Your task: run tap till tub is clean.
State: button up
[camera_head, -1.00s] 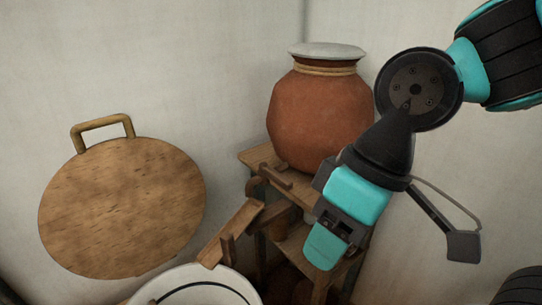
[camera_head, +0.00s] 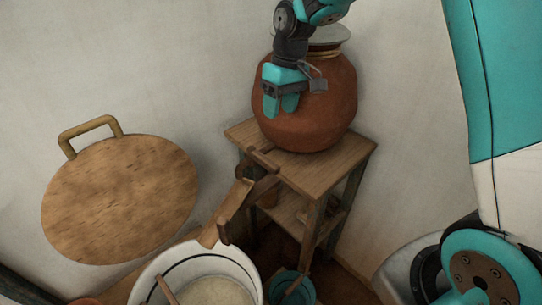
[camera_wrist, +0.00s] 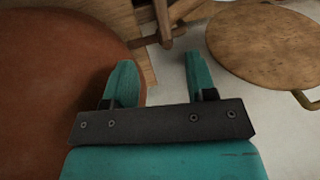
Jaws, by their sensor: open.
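A white tub (camera_head: 160,268) with a dark line inside stands at the bottom of the head view. It holds cloudy greyish contents and a stick leans in it. A wooden spout (camera_head: 234,208) slopes from the stand down to the tub rim. A wooden piece that looks like the tap (camera_head: 262,158) sits at the stand's front edge, below the clay pot (camera_head: 325,118). No flow is visible. My gripper (camera_head: 281,106) is open and empty in front of the pot, above the tap. In the wrist view my gripper (camera_wrist: 160,75) has the pot (camera_wrist: 45,100) at left and wooden parts (camera_wrist: 165,22) beyond.
The pot stands on a wooden stand (camera_head: 330,170) with a lower shelf. A round wooden board (camera_head: 120,200) with a handle leans on the left wall. A teal bucket (camera_head: 293,290) stands right of the tub. Open air lies between gripper and tub.

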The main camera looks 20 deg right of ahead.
aim_at(271, 162)
jog(key=a+f+p, duration=0.1)
jog(key=f, duration=0.4)
jog(key=s+a+f+p, duration=0.1)
jog(key=f, duration=0.4)
jog(key=f+p, duration=0.1)
jog(key=f, duration=0.4)
jog(key=shift+s+a+f+p, duration=0.1)
jog(key=shift+s+a+p, duration=0.05)
jog(key=shift+a+p, duration=0.2)
jog(key=shift+c, duration=0.4)
grip_shut()
